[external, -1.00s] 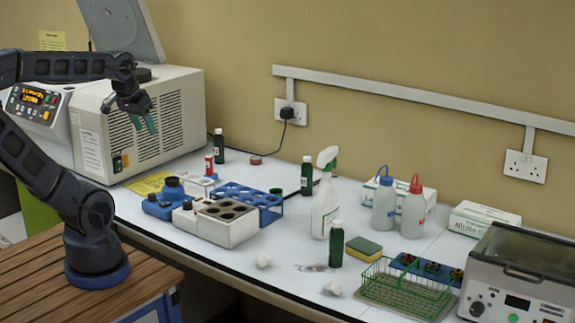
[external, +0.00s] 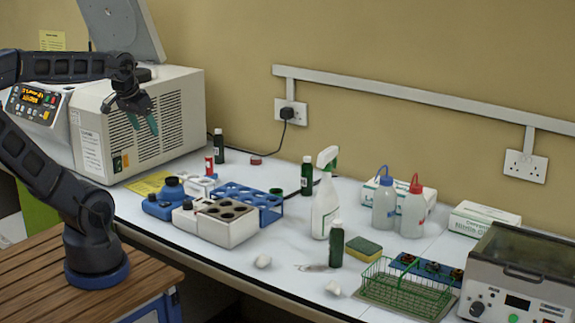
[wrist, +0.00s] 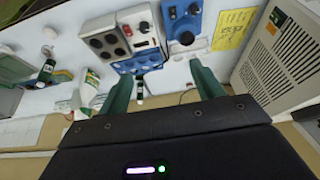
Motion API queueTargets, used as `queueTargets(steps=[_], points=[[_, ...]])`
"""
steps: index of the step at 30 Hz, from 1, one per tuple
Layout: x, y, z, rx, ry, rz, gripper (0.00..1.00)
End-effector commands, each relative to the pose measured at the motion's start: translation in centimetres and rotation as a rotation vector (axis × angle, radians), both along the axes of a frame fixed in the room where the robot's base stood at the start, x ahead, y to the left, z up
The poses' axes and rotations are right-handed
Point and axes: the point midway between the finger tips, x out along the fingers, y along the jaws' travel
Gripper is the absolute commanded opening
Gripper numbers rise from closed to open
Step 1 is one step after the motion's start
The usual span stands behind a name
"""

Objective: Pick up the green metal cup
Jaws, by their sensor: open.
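A small dark green round rim (external: 276,190), probably the green metal cup, shows behind the right end of the blue rack in the external view. Its lower part is hidden by the rack. I cannot make the cup out in the wrist view; the left finger may cover it. My gripper (external: 143,125) is open and empty, with green fingers, in the air in front of the beige machine. It is well to the left of the cup and above it. In the wrist view the fingers (wrist: 160,74) are spread wide with nothing held between them.
The blue rack (external: 236,192) and a white block with holes (external: 228,222) stand in front of the cup. A dark green bottle (external: 307,176) and a spray bottle (external: 325,208) stand to its right. The beige machine (external: 182,130) is close behind my gripper.

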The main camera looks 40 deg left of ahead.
Motion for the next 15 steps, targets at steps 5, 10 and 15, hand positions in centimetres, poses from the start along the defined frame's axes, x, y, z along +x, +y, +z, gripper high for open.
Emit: queueTargets(steps=[5, 10, 15], points=[[0.0, 0.0, 0.0, 0.000, 0.000, -0.001, 0.67], [1.5, -0.4, 0.2, 0.008, 0.011, -0.039, 0.67], [5.1, -1.4, 0.2, 0.025, 0.033, -0.136, 0.67]])
